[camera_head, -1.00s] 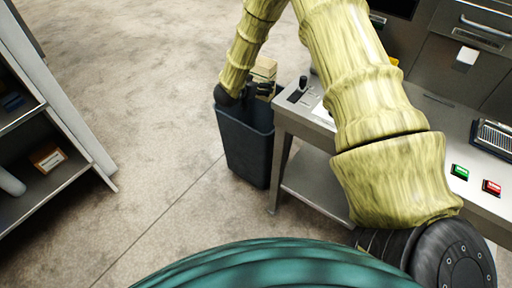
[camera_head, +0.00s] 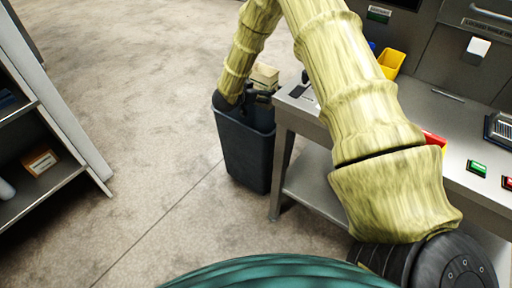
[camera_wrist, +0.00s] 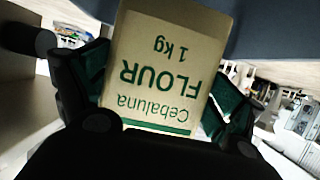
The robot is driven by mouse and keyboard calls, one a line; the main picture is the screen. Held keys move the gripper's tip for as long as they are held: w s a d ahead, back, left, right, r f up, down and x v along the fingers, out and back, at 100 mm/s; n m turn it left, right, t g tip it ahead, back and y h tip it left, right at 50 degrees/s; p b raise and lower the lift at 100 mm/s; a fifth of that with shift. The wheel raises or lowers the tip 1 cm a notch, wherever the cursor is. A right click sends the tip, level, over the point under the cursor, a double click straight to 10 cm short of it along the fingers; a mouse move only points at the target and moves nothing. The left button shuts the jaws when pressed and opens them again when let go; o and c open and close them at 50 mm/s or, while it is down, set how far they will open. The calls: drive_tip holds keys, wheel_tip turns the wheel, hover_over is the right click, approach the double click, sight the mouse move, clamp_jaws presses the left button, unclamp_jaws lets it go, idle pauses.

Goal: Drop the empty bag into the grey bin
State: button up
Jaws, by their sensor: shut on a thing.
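The bag is a tan paper flour bag with green print; it fills the middle of the wrist view (camera_wrist: 165,65) and its top shows in the head view (camera_head: 264,76). My gripper (camera_head: 258,95) is shut on the bag, with a finger on each side of it. The grey bin (camera_head: 247,150) stands on the floor beside the bench. My gripper and the bag are at the bin's open top, near its rim. My arm hides part of the rim, and I cannot tell how far inside the bag is.
A steel bench (camera_head: 300,118) stands close to the bin's right side, with a yellow container (camera_head: 391,62) and a green button (camera_head: 477,167) on it. A shelf unit (camera_head: 60,120) stands at the left. The floor between is clear.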

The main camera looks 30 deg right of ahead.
drive_tip(key=shift+f, duration=0.35)
drive_tip(key=o, duration=1.6)
drive_tip(key=shift+c, duration=0.2)
drive_tip(key=shift+a+r, duration=0.1)
drive_tip(key=v, duration=1.1)
drive_tip(key=shift+s+a, duration=0.2)
drive_tip(key=shift+a, duration=0.1)
drive_tip(key=shift+r, duration=0.2)
